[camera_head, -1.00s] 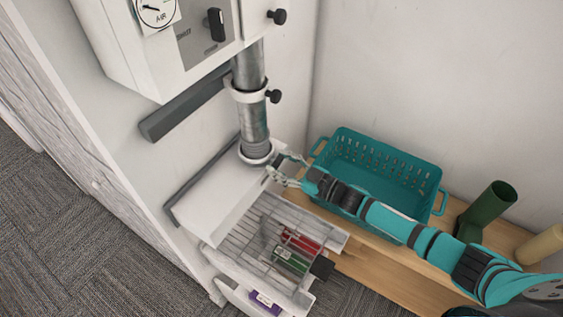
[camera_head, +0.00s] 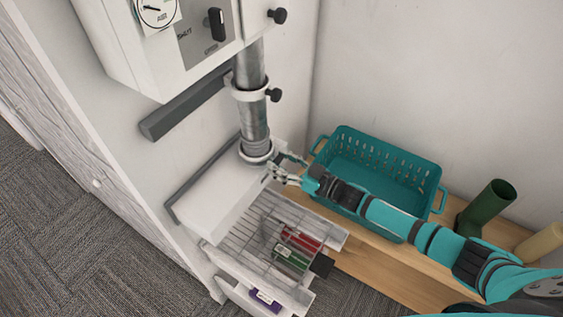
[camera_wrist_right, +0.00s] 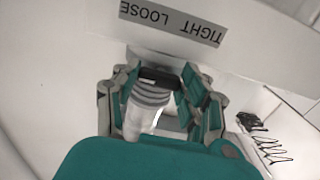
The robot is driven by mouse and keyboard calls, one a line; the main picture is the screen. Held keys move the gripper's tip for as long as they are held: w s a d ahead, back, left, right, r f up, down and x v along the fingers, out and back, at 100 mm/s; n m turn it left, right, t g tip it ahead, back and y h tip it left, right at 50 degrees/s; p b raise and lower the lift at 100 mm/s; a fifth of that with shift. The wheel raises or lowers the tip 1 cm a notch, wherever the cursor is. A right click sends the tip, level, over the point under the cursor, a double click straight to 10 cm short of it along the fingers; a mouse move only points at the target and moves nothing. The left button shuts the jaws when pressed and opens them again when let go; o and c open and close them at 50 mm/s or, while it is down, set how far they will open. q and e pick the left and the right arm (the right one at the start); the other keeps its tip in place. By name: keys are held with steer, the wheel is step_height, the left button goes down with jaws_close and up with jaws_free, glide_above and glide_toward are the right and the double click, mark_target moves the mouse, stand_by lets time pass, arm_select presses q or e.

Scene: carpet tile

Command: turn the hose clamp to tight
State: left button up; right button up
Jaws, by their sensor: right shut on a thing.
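The grey metal duct (camera_head: 250,72) runs down the wall into a pale ring and grey hose end (camera_head: 255,148) above a white box. My right gripper (camera_head: 284,168) is beside this lower end, on its right. In the right wrist view, my right gripper (camera_wrist_right: 172,92) has its fingers around a black-topped part (camera_wrist_right: 160,78), which I take for the clamp's handle. A pale ribbed piece (camera_wrist_right: 150,97) shows below it. A label (camera_wrist_right: 170,22) reading TIGHT and LOOSE appears upside down above. The fingers hide part of the clamp, and its exact setting is unclear. My left gripper is out of view.
A teal basket (camera_head: 432,180) stands behind my right arm on a wooden bench (camera_head: 375,268). A green boot (camera_head: 487,208) is at right. A wire rack (camera_head: 240,232) with red and green items is below the white box (camera_head: 205,190). A black knob (camera_head: 274,95) juts from the duct.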

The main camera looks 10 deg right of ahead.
steer(key=o, duration=1.2)
steer(key=shift+s+d, duration=0.1)
steer(key=v, duration=1.2)
